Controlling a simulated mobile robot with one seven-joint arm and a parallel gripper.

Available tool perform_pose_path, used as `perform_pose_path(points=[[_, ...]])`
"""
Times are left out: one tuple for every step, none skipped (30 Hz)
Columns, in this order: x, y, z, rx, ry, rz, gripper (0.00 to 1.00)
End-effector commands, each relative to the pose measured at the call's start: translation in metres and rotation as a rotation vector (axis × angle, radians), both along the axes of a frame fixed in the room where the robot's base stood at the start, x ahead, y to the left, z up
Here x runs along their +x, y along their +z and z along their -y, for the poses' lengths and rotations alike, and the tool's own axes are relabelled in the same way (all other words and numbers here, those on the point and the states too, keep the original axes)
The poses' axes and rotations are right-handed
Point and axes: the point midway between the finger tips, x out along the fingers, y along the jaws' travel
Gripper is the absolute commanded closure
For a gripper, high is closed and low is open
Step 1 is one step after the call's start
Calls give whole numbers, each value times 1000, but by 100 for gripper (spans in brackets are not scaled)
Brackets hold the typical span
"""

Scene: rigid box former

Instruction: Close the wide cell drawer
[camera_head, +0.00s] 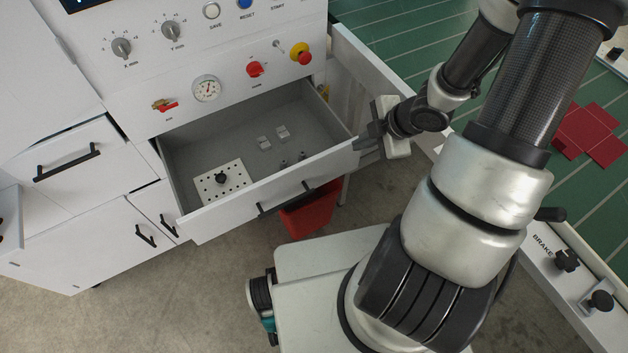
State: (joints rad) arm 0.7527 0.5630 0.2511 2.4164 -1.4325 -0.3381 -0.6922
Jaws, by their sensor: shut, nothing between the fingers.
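The wide cell drawer (233,206) is pulled open below the control panel of the white machine. Its front is white with a black bar handle (286,199). Inside lie a white perforated plate (236,178) with a black knob and a few small grey blocks. My gripper (358,144) is shut and empty at the right end of the drawer front, near its top edge. Whether the fingertips touch the drawer front cannot be told.
The control panel above has a gauge (207,89), a red knob (254,69) and an emergency stop (300,52). A red bin (310,211) stands under the drawer's right part. A green table (590,215) with red card lies to the right. Bare floor (170,300) is in front.

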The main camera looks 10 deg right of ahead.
Motion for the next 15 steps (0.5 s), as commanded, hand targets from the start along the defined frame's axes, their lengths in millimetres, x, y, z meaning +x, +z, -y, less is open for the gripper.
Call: perform_pose_path(points=[[-9,-17,-12,44,37,-8,100],[-13,-23,-20,67,62,-9,100],[-18,-29,-29,98,94,-7,100],[-22,-34,-36,119,115,-6,100],[-25,-36,-42,138,133,-3,100],[-28,-39,-47,157,150,-1,100],[-29,-41,-51,167,161,2,100],[-30,-42,-54,174,170,4,100],[-30,-45,-57,180,176,6,100],[-30,-47,-59,182,179,7,100],[-29,-50,-60,182,179,7,100],[-27,-54,-62,181,178,6,100],[-26,-59,-64,181,178,5,100],[-24,-63,-67,181,178,5,100],[-22,-69,-71,182,178,4,100]])
